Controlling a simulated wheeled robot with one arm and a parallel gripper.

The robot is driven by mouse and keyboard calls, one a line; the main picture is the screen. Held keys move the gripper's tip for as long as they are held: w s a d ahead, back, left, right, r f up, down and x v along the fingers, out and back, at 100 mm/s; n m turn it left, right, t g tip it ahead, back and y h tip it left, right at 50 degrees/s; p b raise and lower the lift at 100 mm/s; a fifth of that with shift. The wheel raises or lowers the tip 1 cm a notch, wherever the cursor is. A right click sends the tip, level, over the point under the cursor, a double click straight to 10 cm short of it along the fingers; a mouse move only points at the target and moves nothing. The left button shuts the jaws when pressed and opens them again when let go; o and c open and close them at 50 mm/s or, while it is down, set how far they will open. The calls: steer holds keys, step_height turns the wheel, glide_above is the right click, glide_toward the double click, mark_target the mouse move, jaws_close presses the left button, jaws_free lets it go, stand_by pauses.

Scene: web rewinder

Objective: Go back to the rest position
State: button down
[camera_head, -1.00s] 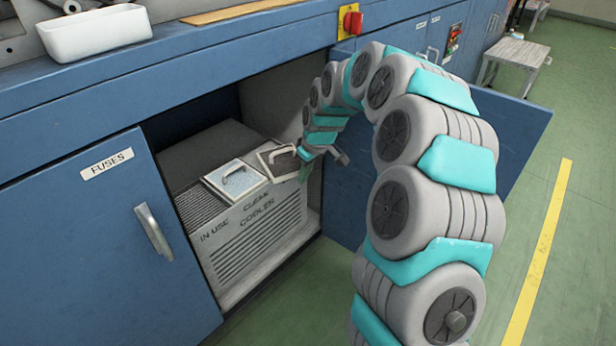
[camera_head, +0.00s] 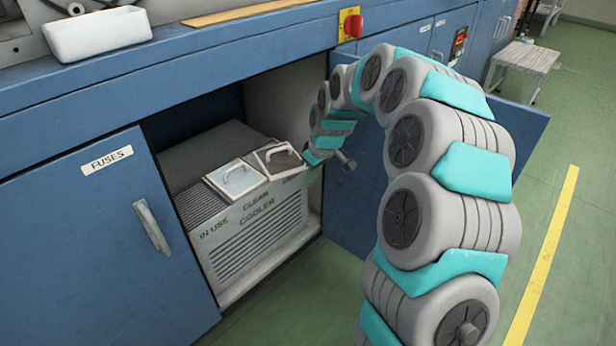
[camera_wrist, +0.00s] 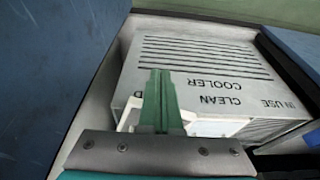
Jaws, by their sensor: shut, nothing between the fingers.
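My gripper (camera_head: 311,172) is at the end of my curved grey and teal arm, at the right front of the open cabinet bay. In the wrist view its green fingers (camera_wrist: 159,85) are together and empty, in front of the cooler. The cooler (camera_head: 255,240) is a grey slatted box marked "IN USE", "CLEAN" and "COOLER", inside the bay; it also shows in the wrist view (camera_wrist: 195,62).
The open blue door (camera_head: 520,135) stands behind and right of my arm. A closed blue door marked "FUSES" (camera_head: 85,235) is left of the bay. The counter above holds a white tray (camera_head: 97,36) and a red switch (camera_head: 352,25).

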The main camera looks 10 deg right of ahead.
steer(key=v, duration=0.9)
steer(key=s+a+r+m+g+p, duration=0.1)
steer(key=s+r+p, duration=0.15)
steer(key=s, duration=0.55)
steer(key=s+a+r+m+g+p, duration=0.15)
steer(key=s+r, duration=0.25)
steer(key=s, duration=0.5)
steer(key=s+d+m+g+h+p, duration=0.2)
steer(key=s+m+p, duration=0.2)
steer(key=s, duration=2.1)
steer(key=shift+d+r+m, duration=0.35)
steer(key=shift+d+r, duration=0.05)
steer(key=c, duration=1.5)
jaws_free()
